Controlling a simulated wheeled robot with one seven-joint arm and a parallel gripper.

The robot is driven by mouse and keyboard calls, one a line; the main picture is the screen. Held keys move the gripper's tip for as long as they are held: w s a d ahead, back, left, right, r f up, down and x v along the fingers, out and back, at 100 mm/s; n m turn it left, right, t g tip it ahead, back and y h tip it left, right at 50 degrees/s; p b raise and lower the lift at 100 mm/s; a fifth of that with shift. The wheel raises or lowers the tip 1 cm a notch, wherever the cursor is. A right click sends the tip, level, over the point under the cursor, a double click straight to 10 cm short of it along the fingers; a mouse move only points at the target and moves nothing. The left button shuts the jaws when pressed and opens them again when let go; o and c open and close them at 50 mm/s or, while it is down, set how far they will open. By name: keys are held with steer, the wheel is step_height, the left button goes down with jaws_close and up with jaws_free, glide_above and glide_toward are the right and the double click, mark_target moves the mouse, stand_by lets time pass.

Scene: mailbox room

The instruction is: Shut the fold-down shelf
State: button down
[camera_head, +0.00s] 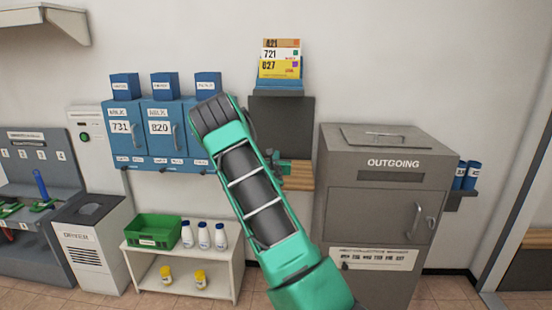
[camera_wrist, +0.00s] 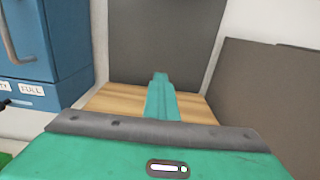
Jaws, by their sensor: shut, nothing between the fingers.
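The fold-down shelf (camera_head: 300,178) is a light wooden board, lying out flat below a dark grey wall panel (camera_head: 290,120). In the wrist view the board (camera_wrist: 115,101) spreads to both sides of my fingers, with the grey panel (camera_wrist: 160,45) behind it. My gripper (camera_head: 283,166) is shut and empty, over the shelf. In the wrist view its green fingers (camera_wrist: 161,90) are together and point toward the panel. I cannot tell whether they touch the board. My arm hides the shelf's left part in the head view.
A grey OUTGOING box (camera_head: 345,160) stands close to the shelf's right. Blue mailboxes (camera_head: 147,130) hang to the left. A white stand (camera_head: 225,265) with a green bin (camera_head: 154,231) and bottles is lower left. A card holder (camera_head: 280,84) is above the panel.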

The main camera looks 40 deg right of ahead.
jaws_free()
stand_by(0.3)
steer(key=v, duration=1)
steer(key=shift+s+a, duration=0.25)
steer(key=shift+a, duration=0.05)
